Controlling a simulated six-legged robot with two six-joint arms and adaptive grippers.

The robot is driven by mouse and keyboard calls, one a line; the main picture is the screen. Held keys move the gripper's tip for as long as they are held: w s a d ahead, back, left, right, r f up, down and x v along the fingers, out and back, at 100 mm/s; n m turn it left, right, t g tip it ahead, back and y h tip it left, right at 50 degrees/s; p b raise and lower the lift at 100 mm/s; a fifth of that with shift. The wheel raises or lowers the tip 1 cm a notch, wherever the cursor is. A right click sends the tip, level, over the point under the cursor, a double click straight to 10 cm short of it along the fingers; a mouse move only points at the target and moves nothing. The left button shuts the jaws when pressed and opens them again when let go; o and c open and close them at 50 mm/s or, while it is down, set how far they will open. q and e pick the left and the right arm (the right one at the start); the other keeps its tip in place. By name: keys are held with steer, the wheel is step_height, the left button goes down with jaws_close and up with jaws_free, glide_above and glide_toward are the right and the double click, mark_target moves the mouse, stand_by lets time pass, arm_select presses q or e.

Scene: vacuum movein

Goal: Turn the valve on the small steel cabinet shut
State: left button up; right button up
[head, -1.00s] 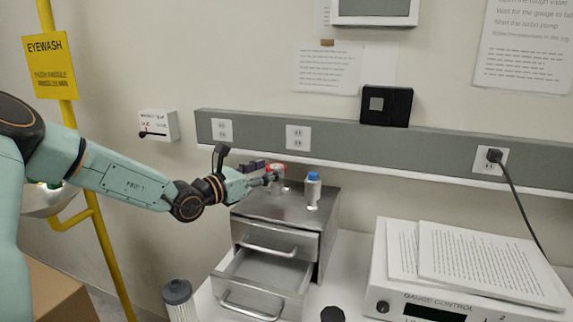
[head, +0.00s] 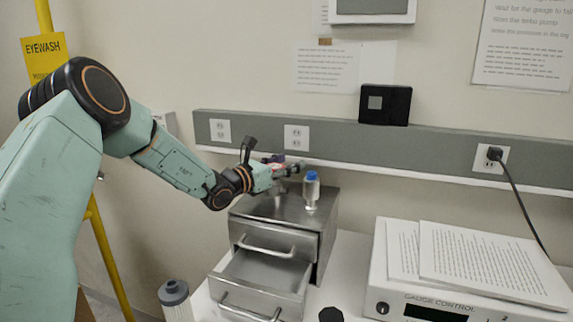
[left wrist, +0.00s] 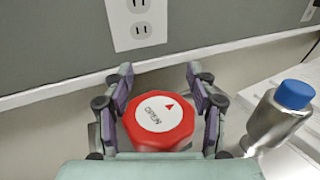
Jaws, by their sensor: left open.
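The small steel cabinet (head: 322,228) stands on the bench, its lower drawer (head: 258,276) pulled out. In the left wrist view, the valve (left wrist: 160,130) is a red knob with a white disc reading OPEN and a red arrow. My left gripper (head: 283,168) is over the cabinet's back left and hides most of the valve in the head view. In the left wrist view its open fingers (left wrist: 158,92) stand on either side of the red knob, with small gaps visible. My right gripper is not in view.
A clear bottle with a blue cap (head: 311,190) stands on the cabinet close to the right of my gripper. The wall with a grey outlet rail (head: 350,145) is just behind. A gauge control box (head: 400,295) with papers stands at the right.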

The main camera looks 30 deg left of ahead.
arm_select(q)
steer(key=shift+s, duration=0.1)
steer(key=shift+s+a+r, duration=0.1)
steer(key=c, duration=0.3)
steer(key=shift+w, duration=0.2)
steer(key=c, duration=0.8)
steer(key=shift+f, duration=0.25)
